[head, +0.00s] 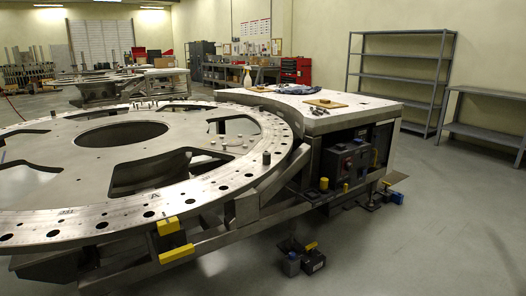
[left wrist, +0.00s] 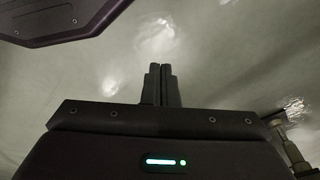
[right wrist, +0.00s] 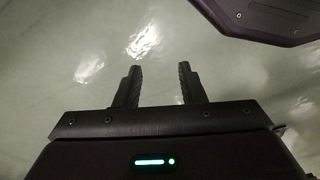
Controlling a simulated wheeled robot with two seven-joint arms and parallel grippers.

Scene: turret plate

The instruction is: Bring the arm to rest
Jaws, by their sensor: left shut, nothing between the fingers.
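My left gripper (left wrist: 160,84) shows in the left wrist view with its two fingers together and nothing between them. Below it is only the grey floor with bright reflections. My right gripper (right wrist: 160,85) shows in the right wrist view with its fingers apart and nothing between them, also over bare floor. Neither gripper nor arm shows in the head view. The large round turret plate (head: 65,165) fills the left of the head view, with holes around its rim and small pegs on its top.
A metal worktable (head: 345,108) with a cloth and small parts adjoins the plate. Dark boxes (head: 305,258) lie on the floor in front. Shelves (head: 400,75) and a low bench (head: 487,120) stand at the right wall. The floor at right (head: 450,220) is clear.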

